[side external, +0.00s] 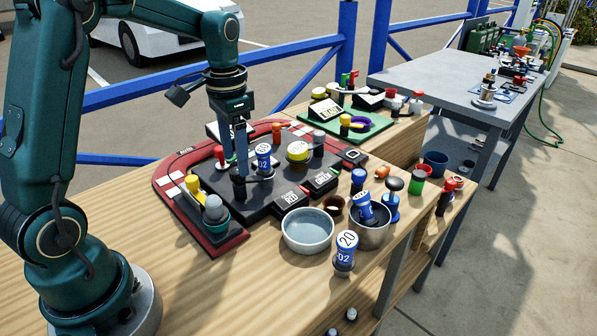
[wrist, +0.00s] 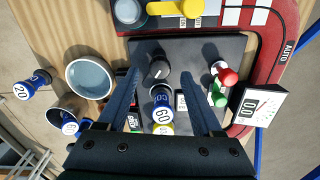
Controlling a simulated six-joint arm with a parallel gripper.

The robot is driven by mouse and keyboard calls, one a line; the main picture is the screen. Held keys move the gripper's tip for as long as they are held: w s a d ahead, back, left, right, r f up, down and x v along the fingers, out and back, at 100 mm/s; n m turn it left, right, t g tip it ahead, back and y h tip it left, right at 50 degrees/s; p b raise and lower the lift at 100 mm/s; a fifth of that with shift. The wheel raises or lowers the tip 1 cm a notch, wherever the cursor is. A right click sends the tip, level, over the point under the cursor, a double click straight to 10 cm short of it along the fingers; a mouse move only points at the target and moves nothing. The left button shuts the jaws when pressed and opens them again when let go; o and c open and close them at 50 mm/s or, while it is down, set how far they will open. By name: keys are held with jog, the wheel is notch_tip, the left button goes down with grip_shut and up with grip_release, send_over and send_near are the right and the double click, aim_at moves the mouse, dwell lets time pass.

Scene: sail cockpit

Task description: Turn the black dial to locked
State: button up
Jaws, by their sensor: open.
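The black dial (side external: 239,187) stands on the dark grey panel (side external: 262,205), near its left part in the side view. It also shows in the wrist view (wrist: 159,68), with a small light mark on its top. I cannot read any locked label beside it. My gripper (side external: 236,168) points down over the dial. In the wrist view its two fingers (wrist: 160,77) are apart, one on each side of the dial, with gaps between. I cannot tell how low the fingertips reach beside it.
A blue-and-white can (side external: 264,158) stands close beside the dial, also between the fingers in the wrist view (wrist: 161,106). Red (wrist: 228,76) and green (wrist: 217,99) knobs are nearby. A red border (side external: 170,186), bowls (side external: 307,230) and more cans (side external: 345,252) surround the panel.

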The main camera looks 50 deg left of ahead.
jog(key=shift+f, duration=1.4)
grip_shut()
jog(key=shift+n, duration=3.4)
grip_release()
